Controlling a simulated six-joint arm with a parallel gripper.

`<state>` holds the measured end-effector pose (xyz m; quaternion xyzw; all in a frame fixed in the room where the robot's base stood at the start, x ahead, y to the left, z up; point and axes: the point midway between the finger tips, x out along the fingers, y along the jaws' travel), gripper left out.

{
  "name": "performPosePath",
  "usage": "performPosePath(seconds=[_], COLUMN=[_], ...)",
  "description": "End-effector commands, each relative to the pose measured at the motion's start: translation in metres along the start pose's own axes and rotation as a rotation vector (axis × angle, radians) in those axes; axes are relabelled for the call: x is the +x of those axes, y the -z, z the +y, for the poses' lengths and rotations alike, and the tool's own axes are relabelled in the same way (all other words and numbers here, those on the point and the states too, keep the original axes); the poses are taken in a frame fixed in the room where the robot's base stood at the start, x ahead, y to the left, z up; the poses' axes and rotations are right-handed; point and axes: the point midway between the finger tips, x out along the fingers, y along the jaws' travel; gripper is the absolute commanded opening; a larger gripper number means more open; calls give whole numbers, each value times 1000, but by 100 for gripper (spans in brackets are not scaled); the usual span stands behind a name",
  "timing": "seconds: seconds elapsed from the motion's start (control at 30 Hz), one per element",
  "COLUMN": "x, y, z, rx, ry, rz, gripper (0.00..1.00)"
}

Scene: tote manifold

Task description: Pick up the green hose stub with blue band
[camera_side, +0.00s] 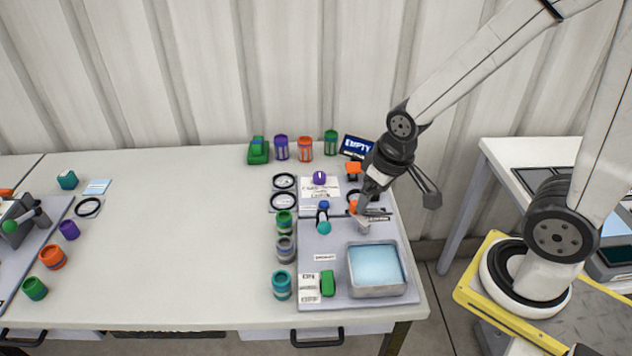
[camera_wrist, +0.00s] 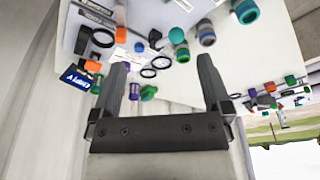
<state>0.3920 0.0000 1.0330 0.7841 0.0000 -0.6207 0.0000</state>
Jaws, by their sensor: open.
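A green hose stub (camera_side: 284,222) stands upright at the back of a column of banded stubs, left of the grey board. It also shows in the wrist view (camera_wrist: 177,36), upper middle. Its band looks darker, but its colour is hard to tell. Below it in the side view stand a grey stub (camera_side: 285,249) with a band and a teal stub (camera_side: 281,285) with a bluish band. My gripper (camera_side: 362,220) is above the right part of the board, to the right of the green stub and apart from it. In the wrist view its fingers (camera_wrist: 163,66) are spread and empty.
Several coloured cylinders, including an orange one (camera_side: 304,149), and an EMPTY sign (camera_side: 356,146) stand at the back. The table's middle is clear.

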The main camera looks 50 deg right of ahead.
Motion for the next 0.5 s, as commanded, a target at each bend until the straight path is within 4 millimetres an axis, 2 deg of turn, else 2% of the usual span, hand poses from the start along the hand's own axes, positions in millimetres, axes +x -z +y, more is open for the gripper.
performPosePath(seconds=[0.3, 0.5], x=[0, 6], y=[1, 10], z=[0, 1], rx=[7, 77], ry=[1, 12], rz=[-4, -45], gripper=[98, 98])
